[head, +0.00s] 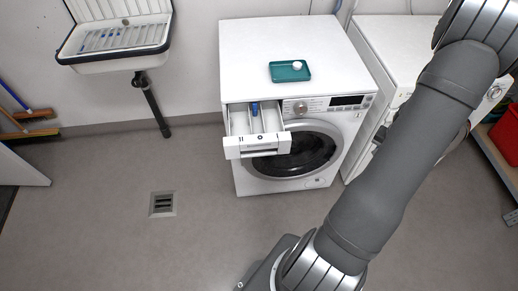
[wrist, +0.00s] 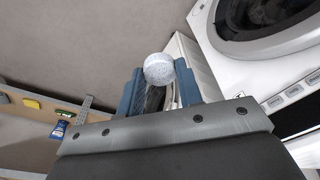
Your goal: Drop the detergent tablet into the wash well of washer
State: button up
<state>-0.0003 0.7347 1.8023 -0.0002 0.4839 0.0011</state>
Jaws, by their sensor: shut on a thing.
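My gripper (wrist: 160,88) shows in the wrist view, its two blue fingers shut on a round white detergent tablet (wrist: 159,69) at their tips. The gripper is outside the head view; only my arm shows there, reaching to the upper right. In the head view the white washer (head: 285,50) stands in the middle with its detergent drawer (head: 258,146) pulled out. The drawer has open wells side by side, a blue part (head: 255,109) at the back and dark marks on its front. The wash well's floor is too small to make out.
A teal tray (head: 281,75) with a white round piece (head: 297,65) lies on the washer. A second white machine (head: 385,35) stands to its right, partly behind my arm. A sink (head: 115,40) hangs at left. A red bin (head: 508,135) is at far right. Floor in front is clear.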

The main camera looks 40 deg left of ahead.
jog(key=s+a+r+n, duration=0.2)
jog(key=a+r, duration=0.1)
jog(key=a, duration=0.9)
jog(key=s+a+r+n, duration=0.3)
jog(key=a, duration=0.9)
jog(key=s+a+r+n+y, duration=0.1)
jog(key=s+a+r+n, duration=0.15)
jog(key=s+a, duration=0.6)
jog(key=s+a+r+n, duration=0.2)
jog(key=s+a+r, duration=0.1)
jog(key=s+a, duration=0.6)
notch_tip(320, 180, down, 6)
jog(key=w+a, duration=0.1)
jog(key=shift+w, duration=0.15)
jog(key=shift+r+m, duration=0.1)
jog(key=shift+m, duration=0.15)
jog(key=o, duration=1)
jog(key=shift+o, duration=0.2)
jog(key=shift+r, duration=0.1)
